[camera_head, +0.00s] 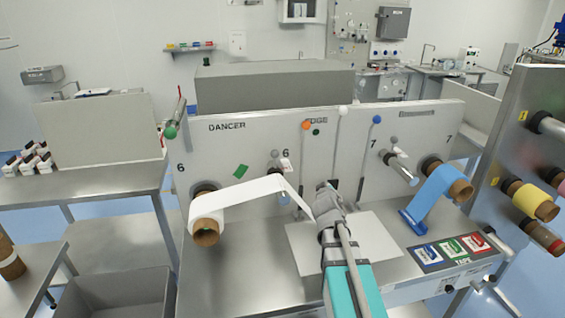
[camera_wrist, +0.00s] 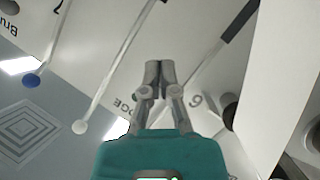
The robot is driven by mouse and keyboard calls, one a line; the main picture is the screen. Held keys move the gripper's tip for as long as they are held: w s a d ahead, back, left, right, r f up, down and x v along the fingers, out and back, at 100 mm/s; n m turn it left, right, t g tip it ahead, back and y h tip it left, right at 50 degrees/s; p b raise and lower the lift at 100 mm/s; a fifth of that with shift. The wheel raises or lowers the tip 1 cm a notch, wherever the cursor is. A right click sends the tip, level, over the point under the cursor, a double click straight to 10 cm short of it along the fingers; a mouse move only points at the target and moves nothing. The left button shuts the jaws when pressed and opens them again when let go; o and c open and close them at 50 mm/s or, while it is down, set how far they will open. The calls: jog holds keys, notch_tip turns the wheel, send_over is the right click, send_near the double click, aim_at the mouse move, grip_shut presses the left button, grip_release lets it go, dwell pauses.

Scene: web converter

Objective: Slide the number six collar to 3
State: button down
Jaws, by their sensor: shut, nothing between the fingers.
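The grey machine panel (camera_head: 230,160) carries the marks DANCER, EDGE, 6 and 7. The station marked 6 has a roll (camera_head: 206,230) with a white web running right from it, and a small grey roller (camera_head: 275,164) below the right-hand 6. I cannot make out the number six collar or its scale for certain. My gripper (camera_head: 326,188) is in front of the panel, right of the white web's end. In the wrist view my gripper (camera_wrist: 158,68) is shut and empty, its tips over the panel.
Levers with an orange ball (camera_head: 306,124), a white ball (camera_head: 342,109) and a blue ball (camera_head: 376,119) stand along the panel close to my gripper. A blue web (camera_head: 432,195) hangs at the right. A white sheet (camera_head: 300,245) lies on the bench below my arm.

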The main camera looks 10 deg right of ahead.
aim_at(275, 159)
jog(key=w+a+r+n+t+y+b, duration=0.1)
jog(key=w+r+n+t+y, duration=0.15)
jog(key=r+n+y, duration=0.4)
jog(key=w+a+r+n+t+y, duration=0.1)
jog(key=r+n+t+y, duration=0.25)
jog(key=n+y, duration=0.5)
jog(key=s+a+f+n+g+y, duration=0.3)
jog(key=s+n+g+y, duration=0.2)
jog(key=n+g, duration=0.4)
jog(key=shift+s+f+n+y+b, duration=0.35)
jog(key=shift+n+y, duration=0.55)
jog(key=shift+n, duration=0.9)
jog(key=shift+w, duration=0.15)
jog(key=shift+w+d+r+p+x, duration=0.1)
jog(key=shift+w+d+p+x, duration=0.25)
jog(key=shift+x, duration=1.75)
jog(key=shift+w+d+r+p+x, duration=0.15)
jog(key=shift+w+p+x, duration=0.3)
jog(key=shift+x, duration=1.7)
jog(key=shift+w+d+f+p+x, duration=0.1)
jog(key=shift+w+d+p+x, duration=0.3)
jog(key=shift+x, duration=1.7)
